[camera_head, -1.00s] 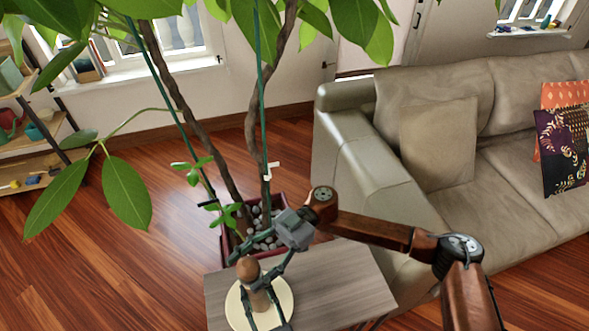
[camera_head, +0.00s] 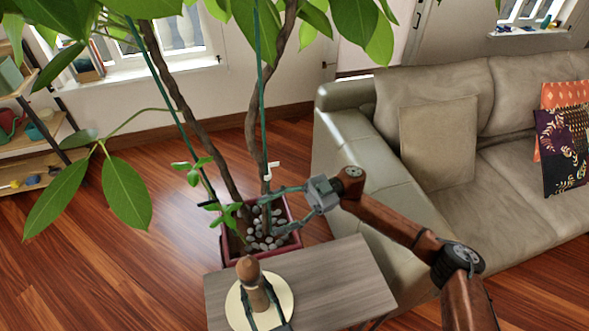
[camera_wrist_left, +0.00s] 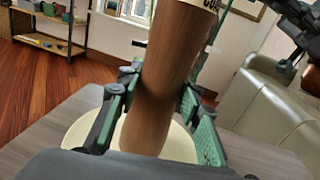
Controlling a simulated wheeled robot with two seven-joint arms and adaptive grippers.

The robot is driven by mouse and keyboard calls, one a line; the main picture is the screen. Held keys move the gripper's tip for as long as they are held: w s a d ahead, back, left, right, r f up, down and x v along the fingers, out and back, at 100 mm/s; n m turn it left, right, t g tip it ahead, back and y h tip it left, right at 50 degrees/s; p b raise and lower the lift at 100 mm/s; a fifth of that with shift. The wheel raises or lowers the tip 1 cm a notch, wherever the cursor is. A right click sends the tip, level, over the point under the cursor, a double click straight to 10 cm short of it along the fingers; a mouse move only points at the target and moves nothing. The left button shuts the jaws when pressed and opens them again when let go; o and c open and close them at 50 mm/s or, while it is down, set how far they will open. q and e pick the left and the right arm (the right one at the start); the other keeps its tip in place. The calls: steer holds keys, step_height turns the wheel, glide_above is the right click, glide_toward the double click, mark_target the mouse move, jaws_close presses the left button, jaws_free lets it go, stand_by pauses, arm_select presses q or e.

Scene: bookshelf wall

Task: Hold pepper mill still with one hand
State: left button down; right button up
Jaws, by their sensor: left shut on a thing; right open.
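The brown wooden pepper mill (camera_head: 248,270) stands on a round cream plate (camera_head: 286,290) on the small side table (camera_head: 345,280). My left gripper (camera_head: 262,306) comes in from the bottom edge and is shut on the mill's body. In the left wrist view the mill (camera_wrist_left: 170,50) is upright between the green finger pads of my left gripper (camera_wrist_left: 158,100), with part of a printed label near its top. My right gripper (camera_head: 280,212) is open and empty, behind and right of the mill, apart from it, above the planter.
A square red planter (camera_head: 293,240) with grey pebbles and a tall leafy plant stands right behind the table. A beige sofa (camera_head: 350,150) is at the right. The table's right part is bare. Shelves (camera_head: 40,150) stand at the far left.

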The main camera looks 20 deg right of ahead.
steer(key=w+d+r+m+t+y, duration=0.1)
steer(key=w+d+m+t, duration=0.2)
steer(key=w+d+t, duration=0.6)
steer(key=w+t, duration=0.3)
steer(key=t, duration=0.1)
steer(key=shift+w, duration=0.15)
steer(key=shift+r, duration=0.1)
steer(key=n+g+h, duration=0.3)
steer(key=g+h, duration=0.2)
steer(key=g, duration=1.3)
glide_toward(248, 269)
step_height(248, 269, down, 3)
steer(key=w+d, duration=0.1)
steer(key=w, duration=0.1)
steer(key=x, duration=1.1)
steer(key=shift+s+a+r, duration=0.1)
steer(key=shift+c, duration=0.7)
